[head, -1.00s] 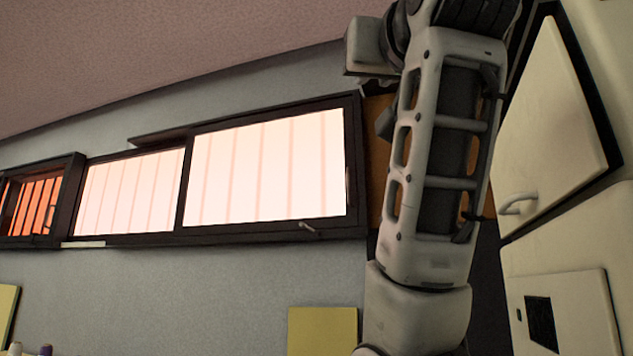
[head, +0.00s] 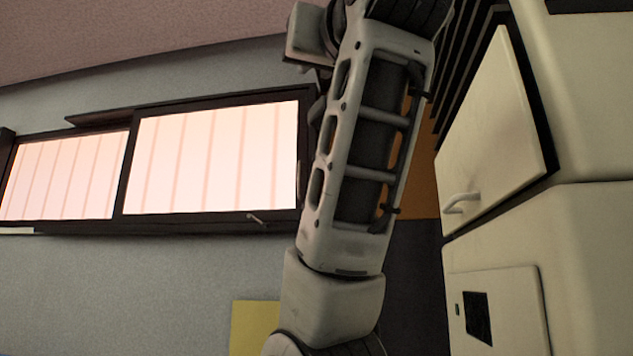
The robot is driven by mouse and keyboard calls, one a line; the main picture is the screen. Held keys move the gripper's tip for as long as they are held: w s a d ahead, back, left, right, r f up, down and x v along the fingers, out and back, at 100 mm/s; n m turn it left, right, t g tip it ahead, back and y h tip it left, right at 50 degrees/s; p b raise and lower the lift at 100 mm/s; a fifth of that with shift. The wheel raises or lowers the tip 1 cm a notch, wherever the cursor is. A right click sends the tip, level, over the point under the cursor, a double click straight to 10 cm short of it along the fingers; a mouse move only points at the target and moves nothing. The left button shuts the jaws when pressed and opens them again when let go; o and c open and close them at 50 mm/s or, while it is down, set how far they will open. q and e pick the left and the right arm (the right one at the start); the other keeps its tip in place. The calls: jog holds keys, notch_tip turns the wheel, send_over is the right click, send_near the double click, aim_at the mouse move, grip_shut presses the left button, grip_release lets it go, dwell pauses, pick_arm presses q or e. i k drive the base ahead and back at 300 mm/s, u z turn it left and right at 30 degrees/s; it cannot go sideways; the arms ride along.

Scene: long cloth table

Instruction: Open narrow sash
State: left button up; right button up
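A long dark-framed window is on the grey wall at left, with a wide bright pane (head: 210,155) and a smaller bright pane (head: 66,177) to its left. I cannot tell for certain which is the narrow sash. Both look closed. A small handle (head: 257,219) sits on the lower frame under the wide pane. My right arm rises upright in front of the window's right end. Only a grey block of what seems to be my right gripper (head: 308,38) shows at the top; its fingers cannot be made out. My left gripper is out of view.
A cream cabinet door (head: 492,140) with a handle (head: 461,202) stands close to the right of my arm. A cream panel with a dark display (head: 478,318) is below it. A yellow panel (head: 254,326) is low on the wall.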

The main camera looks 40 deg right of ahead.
aim_at(223, 160)
jog(key=z, duration=0.6)
jog(key=i, duration=1.7)
jog(key=u, duration=0.05)
